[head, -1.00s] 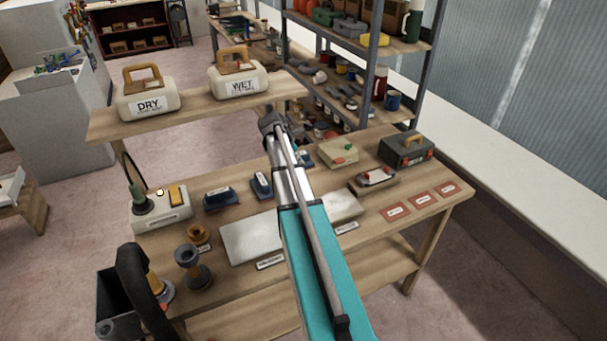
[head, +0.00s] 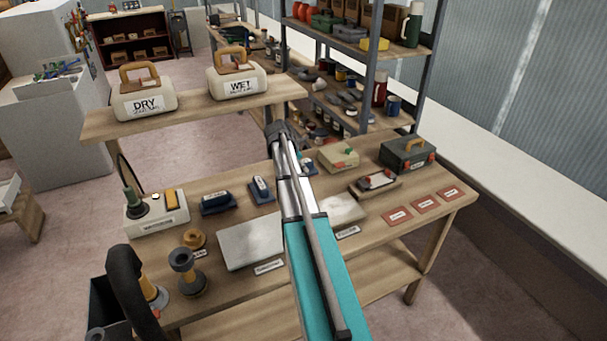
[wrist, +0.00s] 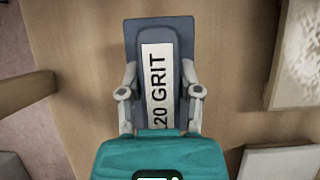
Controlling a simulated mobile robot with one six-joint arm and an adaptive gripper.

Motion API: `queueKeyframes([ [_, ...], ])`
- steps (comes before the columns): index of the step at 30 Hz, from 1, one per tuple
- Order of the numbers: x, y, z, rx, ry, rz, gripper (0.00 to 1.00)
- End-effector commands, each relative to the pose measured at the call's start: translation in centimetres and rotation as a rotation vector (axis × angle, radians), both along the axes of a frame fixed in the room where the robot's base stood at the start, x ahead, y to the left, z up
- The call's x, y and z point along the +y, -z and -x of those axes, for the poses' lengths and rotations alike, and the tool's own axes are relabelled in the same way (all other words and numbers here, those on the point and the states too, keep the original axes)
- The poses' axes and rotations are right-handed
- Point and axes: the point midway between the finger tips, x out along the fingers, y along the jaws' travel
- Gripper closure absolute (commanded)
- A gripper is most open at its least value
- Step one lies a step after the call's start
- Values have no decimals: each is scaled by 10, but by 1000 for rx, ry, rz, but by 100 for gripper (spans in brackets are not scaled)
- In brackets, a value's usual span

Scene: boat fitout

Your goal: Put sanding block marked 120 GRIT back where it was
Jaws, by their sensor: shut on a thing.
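In the wrist view my gripper (wrist: 160,78) is shut on the sides of a dark blue sanding block (wrist: 183,32). Its white label reads "20 GRIT", and the label's lower end is hidden by the gripper body. The block is over the wooden bench; whether it touches the wood I cannot tell. In the head view my arm hides the gripper and most of what is around it. A small blue part (head: 309,165) shows just right of the arm. Two other blue blocks with labels, one at left (head: 218,203) and one nearer the arm (head: 262,190), rest on the bench.
Pale sheets (head: 250,243) lie at the bench front. A cream box (head: 338,157), a dark toolbox (head: 408,153) and red cards (head: 424,205) are at right. A raised shelf (head: 190,117) holds containers marked DRY (head: 145,103) and WET (head: 237,85). Bare wood surrounds the blocks.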

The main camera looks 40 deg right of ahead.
Motion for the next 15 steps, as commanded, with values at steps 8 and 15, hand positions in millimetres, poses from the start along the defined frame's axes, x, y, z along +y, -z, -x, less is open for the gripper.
queueKeyframes([
  [8,-6,23,-3,0,0,0,100],
  [15,-6,38,-3,0,-1,0,100],
])
